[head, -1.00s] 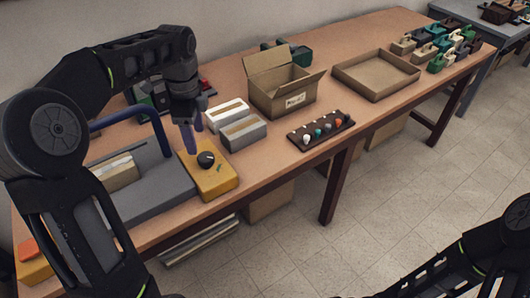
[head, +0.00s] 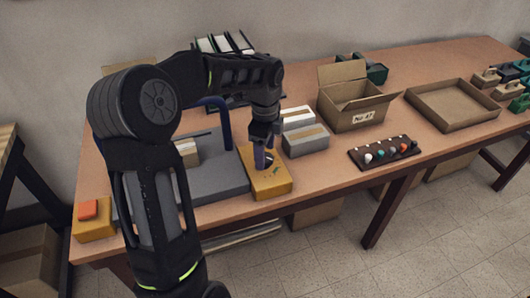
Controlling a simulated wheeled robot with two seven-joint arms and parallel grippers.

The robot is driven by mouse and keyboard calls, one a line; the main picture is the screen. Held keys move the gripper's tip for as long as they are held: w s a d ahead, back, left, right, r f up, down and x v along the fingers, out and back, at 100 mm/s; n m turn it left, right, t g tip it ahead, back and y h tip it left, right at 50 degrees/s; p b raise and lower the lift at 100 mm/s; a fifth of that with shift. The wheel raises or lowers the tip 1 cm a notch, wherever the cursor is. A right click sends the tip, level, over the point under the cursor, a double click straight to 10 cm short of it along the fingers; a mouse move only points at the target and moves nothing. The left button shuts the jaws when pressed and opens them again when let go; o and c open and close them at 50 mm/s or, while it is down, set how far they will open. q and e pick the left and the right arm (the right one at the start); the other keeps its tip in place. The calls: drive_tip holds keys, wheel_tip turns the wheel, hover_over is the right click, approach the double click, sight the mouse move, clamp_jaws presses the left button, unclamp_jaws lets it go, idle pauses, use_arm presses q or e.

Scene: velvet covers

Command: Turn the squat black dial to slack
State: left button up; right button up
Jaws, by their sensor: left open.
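The squat black dial (head: 270,159) sits on top of the yellow box (head: 272,187) at the right end of the grey machine. My left gripper (head: 264,160) points down over the dial with its bluish fingers. It is open, and the fingers hide much of the dial. I cannot tell whether they touch it. Small marks show on the yellow top in front of the dial, too small to read. My right gripper is out of view.
The grey machine (head: 210,183) with its blue bar and a yellow block with an orange button (head: 88,209) lie left. Two boxes (head: 306,141), an open carton (head: 352,118), a knob rack (head: 385,154) and a shallow tray (head: 440,120) stand right.

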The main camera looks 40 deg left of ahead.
use_arm(q)
drive_tip(key=shift+f, duration=0.6)
drive_tip(key=shift+c, duration=0.2)
drive_tip(key=c, duration=1.4)
